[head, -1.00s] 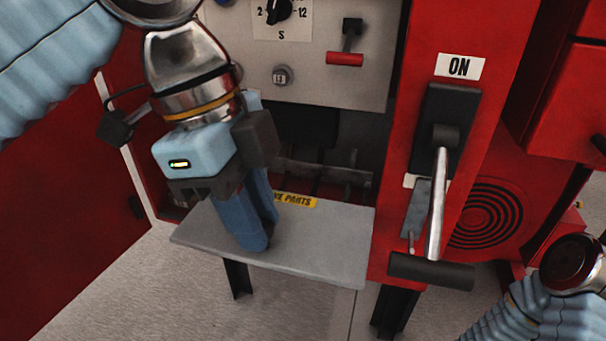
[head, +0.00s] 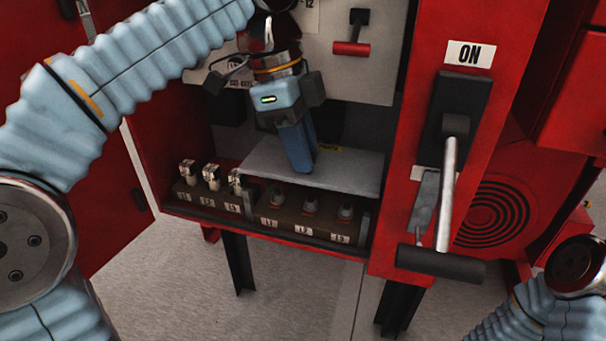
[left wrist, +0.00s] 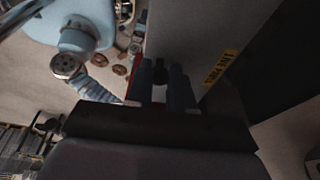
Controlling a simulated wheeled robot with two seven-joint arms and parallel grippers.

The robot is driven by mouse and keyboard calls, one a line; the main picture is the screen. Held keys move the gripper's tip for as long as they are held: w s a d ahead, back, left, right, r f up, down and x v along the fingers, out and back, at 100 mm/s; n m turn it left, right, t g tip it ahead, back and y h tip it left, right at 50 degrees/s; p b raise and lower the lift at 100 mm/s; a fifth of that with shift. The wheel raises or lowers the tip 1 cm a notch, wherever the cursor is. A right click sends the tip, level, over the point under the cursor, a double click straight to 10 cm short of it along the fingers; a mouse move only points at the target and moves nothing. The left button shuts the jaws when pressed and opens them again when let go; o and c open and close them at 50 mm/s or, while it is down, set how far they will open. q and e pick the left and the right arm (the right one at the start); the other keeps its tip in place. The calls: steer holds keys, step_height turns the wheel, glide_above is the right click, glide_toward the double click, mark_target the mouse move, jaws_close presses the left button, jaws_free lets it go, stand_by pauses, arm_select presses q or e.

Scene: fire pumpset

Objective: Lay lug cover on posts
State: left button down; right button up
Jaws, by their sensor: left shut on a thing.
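The lug cover (head: 345,174) is a flat grey plate with a yellow label, partly hidden by my left gripper. My left gripper (head: 302,168) is shut on it and holds it roughly level at the cabinet opening, behind and above the front terminal row. The left wrist view shows the fingers (left wrist: 165,88) around a small dark part at the plate (left wrist: 200,35) and its yellow label. Grey uprights, perhaps the posts, stand at the right end (head: 364,228) and middle (head: 246,205) of the row. Whether the cover touches any post cannot be told. My right gripper is out of view.
A terminal block (head: 290,220) labelled L1, L2, L3 has several lugs; bright metal lugs (head: 211,176) stand to its left. A red pillar with an ON lever (head: 447,195) borders the right side. The open red door (head: 90,190) is at left.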

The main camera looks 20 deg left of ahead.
arm_select(q)
step_height(320, 180, down, 4)
steer(key=shift+f+b, duration=0.1)
steer(key=shift+b, duration=1)
steer(key=shift+w+f, duration=0.15)
steer(key=c, duration=1)
jaws_free()
steer(key=p+v, duration=0.3)
steer(key=v, duration=0.3)
steer(key=shift+r, duration=0.4)
steer(key=shift+a+r+p, duration=0.2)
steer(key=shift+r+p, duration=0.15)
steer(key=shift+r, duration=0.1)
